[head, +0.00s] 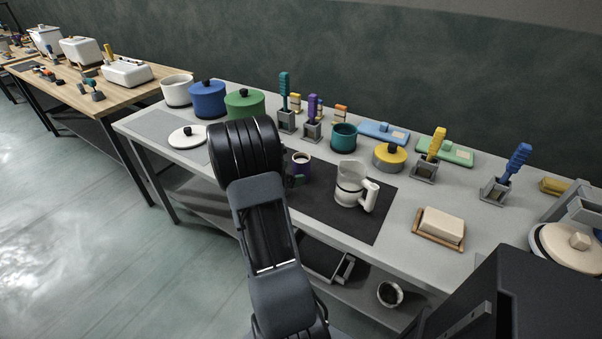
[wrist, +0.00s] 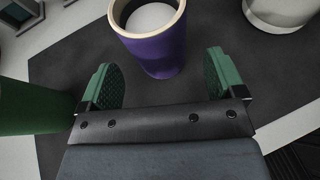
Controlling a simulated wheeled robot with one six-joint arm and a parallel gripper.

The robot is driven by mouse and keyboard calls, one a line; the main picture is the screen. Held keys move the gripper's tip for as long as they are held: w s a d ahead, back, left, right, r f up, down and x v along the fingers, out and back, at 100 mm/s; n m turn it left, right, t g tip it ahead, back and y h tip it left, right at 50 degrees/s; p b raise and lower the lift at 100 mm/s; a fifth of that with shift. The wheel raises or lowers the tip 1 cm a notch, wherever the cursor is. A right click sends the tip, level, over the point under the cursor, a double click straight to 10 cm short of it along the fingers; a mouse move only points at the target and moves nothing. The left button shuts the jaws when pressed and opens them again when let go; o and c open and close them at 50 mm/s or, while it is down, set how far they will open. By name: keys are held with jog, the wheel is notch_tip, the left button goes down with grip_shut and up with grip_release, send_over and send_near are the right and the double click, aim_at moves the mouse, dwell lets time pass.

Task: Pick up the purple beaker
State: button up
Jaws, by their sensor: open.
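The purple beaker (head: 300,168) stands upright on the dark mat (head: 370,222) on the grey table, just right of my arm in the head view. In the wrist view the purple beaker (wrist: 158,48) has a cream rim and something pale inside. My gripper (wrist: 164,80) is open, with its green pads on either side of the near part of the beaker. The beaker sits slightly beyond the fingertips, and no pad clearly touches it. In the head view my arm hides most of the gripper.
A white jug (head: 350,186) stands right of the beaker. A green pot (head: 244,104) stands behind my arm; a green surface (wrist: 38,108) is close left in the wrist view. A teal pot (head: 343,138) is behind. The mat in front of the jug is clear.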

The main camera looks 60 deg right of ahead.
aim_at(295, 163)
jog(key=shift+x, duration=1.8)
jog(key=shift+w, duration=0.1)
jog(key=c, duration=1.3)
jog(key=shift+r, duration=0.1)
jog(key=shift+d+r, duration=0.1)
jog(key=shift+r, duration=0.5)
notch_tip(295, 163, up, 2)
jog(key=shift+r, duration=0.15)
jog(key=a+r, duration=0.4)
jog(key=a, duration=0.3)
jog(key=s+a+r+p, duration=0.1)
jog(key=a+r, duration=0.4)
jog(key=a, duration=0.2)
